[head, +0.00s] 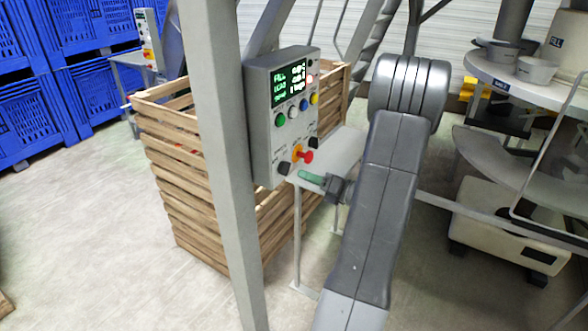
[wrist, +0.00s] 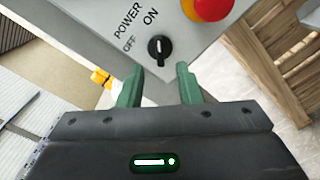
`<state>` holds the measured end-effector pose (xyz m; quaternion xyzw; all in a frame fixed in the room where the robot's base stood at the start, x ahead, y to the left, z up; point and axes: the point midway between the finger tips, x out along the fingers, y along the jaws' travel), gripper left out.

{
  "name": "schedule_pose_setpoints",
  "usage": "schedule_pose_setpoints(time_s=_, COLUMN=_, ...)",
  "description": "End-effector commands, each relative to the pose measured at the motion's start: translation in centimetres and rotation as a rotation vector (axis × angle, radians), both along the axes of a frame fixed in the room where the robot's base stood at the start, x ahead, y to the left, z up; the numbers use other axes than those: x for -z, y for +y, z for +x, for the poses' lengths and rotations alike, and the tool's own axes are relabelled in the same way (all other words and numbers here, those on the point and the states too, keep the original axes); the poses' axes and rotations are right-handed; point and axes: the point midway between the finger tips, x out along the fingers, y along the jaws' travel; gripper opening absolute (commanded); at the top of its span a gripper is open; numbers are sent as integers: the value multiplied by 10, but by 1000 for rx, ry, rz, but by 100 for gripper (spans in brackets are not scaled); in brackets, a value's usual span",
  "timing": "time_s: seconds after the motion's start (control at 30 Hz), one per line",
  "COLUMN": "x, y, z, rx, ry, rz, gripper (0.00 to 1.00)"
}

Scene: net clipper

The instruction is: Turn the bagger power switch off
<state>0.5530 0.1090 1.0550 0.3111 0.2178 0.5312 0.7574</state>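The bagger control box (head: 282,110) is a grey panel with a lit green display. Its power switch (head: 284,168) is a small black knob at the lower left corner; in the wrist view the knob (wrist: 159,48) has a white mark pointing up the picture, towards the ON label. The OFF label lies to its left. My gripper (head: 310,178) is in front of the panel's lower edge. In the wrist view its green fingers (wrist: 159,82) are apart and empty, with the knob just beyond the gap between the tips, not between them.
A red stop button on a yellow base (head: 303,156) sits right beside the switch. A grey post (head: 220,150) stands left of the box. A wooden crate (head: 190,190) is behind it. Blue bins (head: 100,90) stand far left.

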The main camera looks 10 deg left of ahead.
Motion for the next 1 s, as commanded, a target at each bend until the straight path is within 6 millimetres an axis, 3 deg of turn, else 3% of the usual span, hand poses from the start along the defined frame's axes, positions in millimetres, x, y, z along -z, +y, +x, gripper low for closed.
schedule_pose_setpoints(time_s=0.1, x=-1, y=23, z=7, rx=-4, ry=1, rz=0, gripper=32)
schedule_pose_setpoints(time_s=0.3, x=-1, y=46, z=17, rx=-1, ry=0, rz=-1, gripper=32)
schedule_pose_setpoints(time_s=0.7, x=0, y=53, z=19, rx=1, ry=-1, rz=-1, gripper=32)
schedule_pose_setpoints(time_s=0.87, x=0, y=53, z=19, rx=1, ry=-1, rz=-1, gripper=2)
schedule_pose_setpoints(time_s=1.0, x=0, y=53, z=19, rx=1, ry=-1, rz=-1, gripper=0)
